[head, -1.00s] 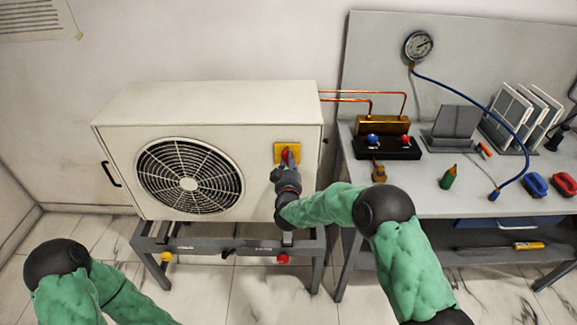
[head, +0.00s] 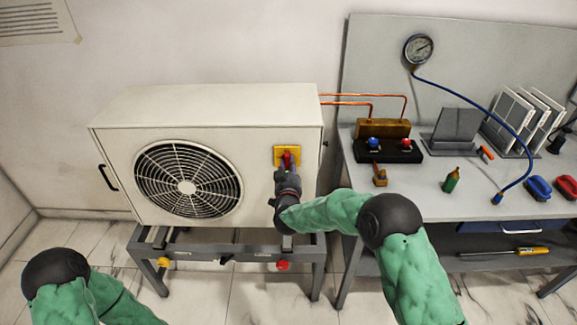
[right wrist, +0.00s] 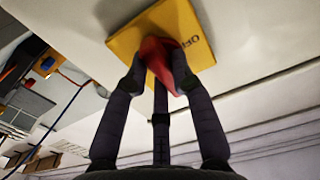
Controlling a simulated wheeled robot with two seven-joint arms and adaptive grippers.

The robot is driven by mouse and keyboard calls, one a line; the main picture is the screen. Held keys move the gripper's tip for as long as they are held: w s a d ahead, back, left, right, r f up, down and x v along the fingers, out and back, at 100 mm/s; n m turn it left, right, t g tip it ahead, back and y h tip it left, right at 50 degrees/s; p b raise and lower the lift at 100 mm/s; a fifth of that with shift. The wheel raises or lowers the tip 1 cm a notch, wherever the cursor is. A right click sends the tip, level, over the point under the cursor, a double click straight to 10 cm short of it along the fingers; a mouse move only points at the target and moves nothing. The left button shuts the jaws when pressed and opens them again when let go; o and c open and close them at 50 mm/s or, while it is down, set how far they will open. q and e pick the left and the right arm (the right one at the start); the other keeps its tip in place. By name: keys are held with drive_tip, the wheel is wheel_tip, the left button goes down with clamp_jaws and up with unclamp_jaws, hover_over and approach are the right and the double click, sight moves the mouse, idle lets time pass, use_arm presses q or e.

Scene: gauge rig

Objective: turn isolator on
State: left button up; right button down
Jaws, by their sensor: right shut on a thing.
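The isolator is a red handle on a yellow plate (head: 281,153) at the right of the condenser unit's front. In the right wrist view the yellow plate (right wrist: 184,25) bears dark lettering, partly hidden, and the red handle (right wrist: 158,58) is between my fingers. My right gripper (head: 288,166) is shut on the red handle, its fingers on either side of it; it also shows in the right wrist view (right wrist: 157,77). My left arm is at the lower left of the head view; its gripper is not visible.
The white condenser unit (head: 240,112) with its fan grille stands on a grey frame (head: 240,238). To the right is a workbench (head: 430,205) with a manifold (head: 384,150), a gauge (head: 418,48), a blue hose and small tools. A screwdriver (head: 520,251) lies on its lower shelf.

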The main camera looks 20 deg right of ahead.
drive_tip(key=shift+f, duration=0.1)
drive_tip(key=c, duration=1)
unclamp_jaws()
drive_tip(key=shift+c, duration=0.2)
drive_tip(key=shift+s, duration=0.1)
drive_tip(key=v, duration=1.2)
